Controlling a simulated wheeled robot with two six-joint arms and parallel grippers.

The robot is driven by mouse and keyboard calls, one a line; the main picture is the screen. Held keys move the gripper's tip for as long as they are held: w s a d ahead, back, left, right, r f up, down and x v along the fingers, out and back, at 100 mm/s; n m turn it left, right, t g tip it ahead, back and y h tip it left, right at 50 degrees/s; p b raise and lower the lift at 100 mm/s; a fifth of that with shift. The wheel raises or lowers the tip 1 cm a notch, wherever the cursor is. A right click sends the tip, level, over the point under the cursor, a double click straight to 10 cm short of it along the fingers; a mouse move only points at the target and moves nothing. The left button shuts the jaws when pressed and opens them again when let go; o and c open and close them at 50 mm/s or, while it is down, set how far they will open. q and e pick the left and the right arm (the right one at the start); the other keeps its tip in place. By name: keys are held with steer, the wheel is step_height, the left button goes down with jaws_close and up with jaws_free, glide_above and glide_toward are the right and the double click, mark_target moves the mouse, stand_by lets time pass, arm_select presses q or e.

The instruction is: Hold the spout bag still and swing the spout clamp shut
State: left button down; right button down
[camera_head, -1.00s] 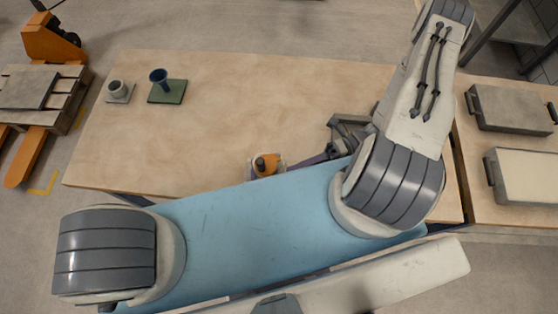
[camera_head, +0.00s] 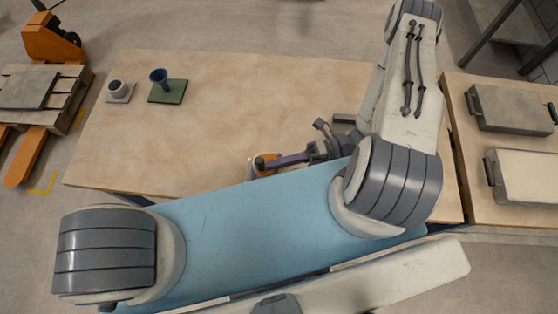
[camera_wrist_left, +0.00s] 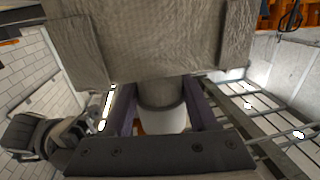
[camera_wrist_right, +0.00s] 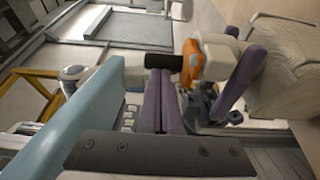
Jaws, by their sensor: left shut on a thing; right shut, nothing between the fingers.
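The grey-beige spout bag (camera_wrist_left: 150,45) fills the top of the left wrist view. Its neck goes down to a white collar (camera_wrist_left: 163,120). My left gripper (camera_wrist_left: 162,105) is shut on the spout, one purple finger on each side. In the right wrist view the bag (camera_wrist_right: 285,75) is at right and the orange spout clamp (camera_wrist_right: 192,60) sits at the white collar. A black bar (camera_wrist_right: 163,62) lies across the tips of my right gripper (camera_wrist_right: 160,72), which is shut and empty; contact is unclear.
The wooden table (camera_head: 220,100) is mostly clear. Two lidded boxes (camera_head: 510,108) (camera_head: 525,175) are on the right table. An orange pallet truck (camera_head: 48,40) is at far left.

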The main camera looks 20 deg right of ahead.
arm_select(q)
steer(key=shift+f, duration=0.1)
arm_select(e)
steer(key=shift+a+m+t, duration=0.2)
steer(key=shift+m+t, duration=0.2)
steer(key=shift+t, duration=0.2)
steer(key=shift+w+a, duration=0.15)
steer(key=s+d, duration=0.4)
steer(key=d, duration=0.8)
steer(key=shift+s+d, duration=0.15)
steer(key=shift+d, duration=0.05)
arm_select(q)
steer(key=shift+c, duration=0.5)
jaws_free()
